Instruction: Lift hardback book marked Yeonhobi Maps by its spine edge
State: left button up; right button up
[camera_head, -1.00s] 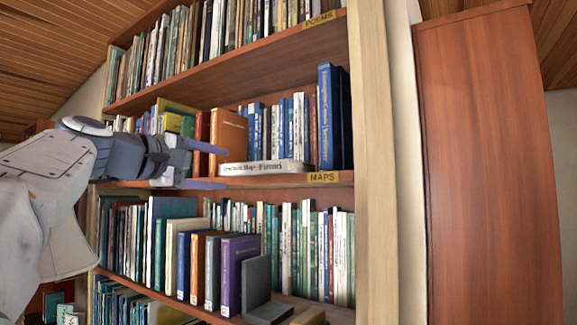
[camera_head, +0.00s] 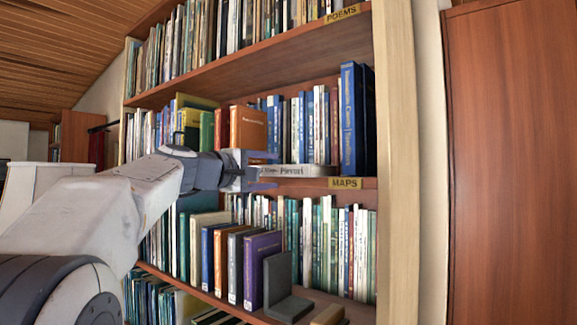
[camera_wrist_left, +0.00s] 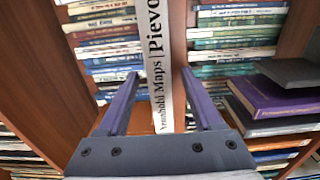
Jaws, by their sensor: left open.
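The white-spined hardback book marked Yeonhobi Maps (camera_head: 306,171) lies flat on the shelf labelled MAPS, its spine facing out. Its left end is partly hidden by my left gripper (camera_head: 277,171), which is open, one finger above the spine and one below it. In the left wrist view the white spine (camera_wrist_left: 154,50) runs between the two open fingers (camera_wrist_left: 160,73), with a gap on each side. I cannot tell how deep the fingers reach. My right gripper is not in view.
Upright books stand behind the lying book, with an orange book (camera_head: 249,128) at left and a tall blue book (camera_head: 352,120) at right. The MAPS label (camera_head: 345,183) is on the shelf edge. A grey bookend (camera_head: 278,285) and purple book (camera_head: 262,268) stand below.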

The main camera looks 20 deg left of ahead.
pick_arm(q)
grip_shut()
dwell(1.4)
